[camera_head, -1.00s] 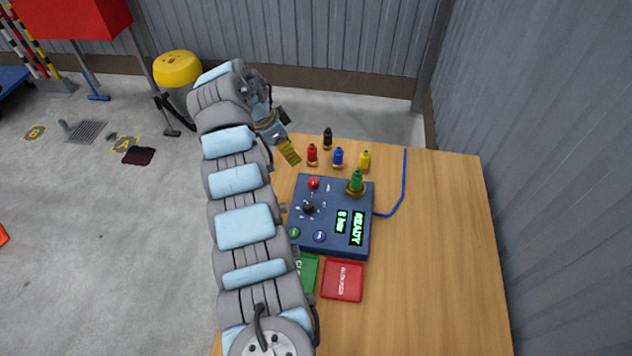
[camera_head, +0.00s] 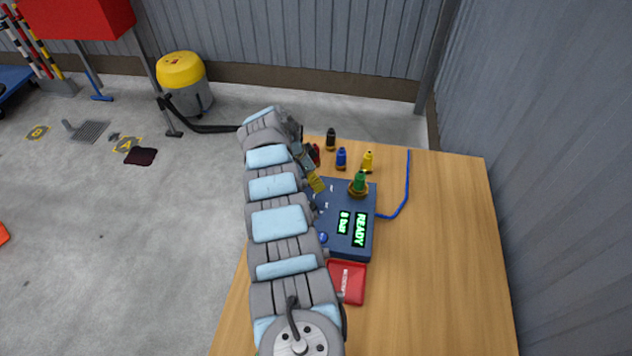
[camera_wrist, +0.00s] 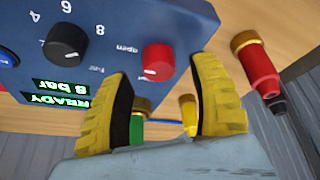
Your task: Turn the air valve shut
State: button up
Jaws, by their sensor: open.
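The blue control box (camera_head: 367,203) lies on the table. The wrist view shows a red knob (camera_wrist: 158,60) on its panel, next to printed labels, one reading "open"; this looks like the air valve. The knob's white mark is toward the lower left there. My gripper (camera_wrist: 165,72) is open, its yellow fingers on either side of the red knob in the picture; I cannot tell whether they touch it. In the head view my gripper (camera_head: 317,183) is over the box's far left part, and the arm hides the red knob.
A black knob (camera_wrist: 66,45) is beside it on the panel. The green display (camera_head: 359,229) reads READY and 8 bar. A green fitting (camera_head: 360,181) stands on the box; red, blue (camera_head: 341,157), yellow (camera_head: 367,161) and black (camera_head: 331,139) ones stand behind. A blue hose (camera_head: 404,190) runs right.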

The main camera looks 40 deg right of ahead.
jog(key=shift+x, duration=0.95)
grip_shut()
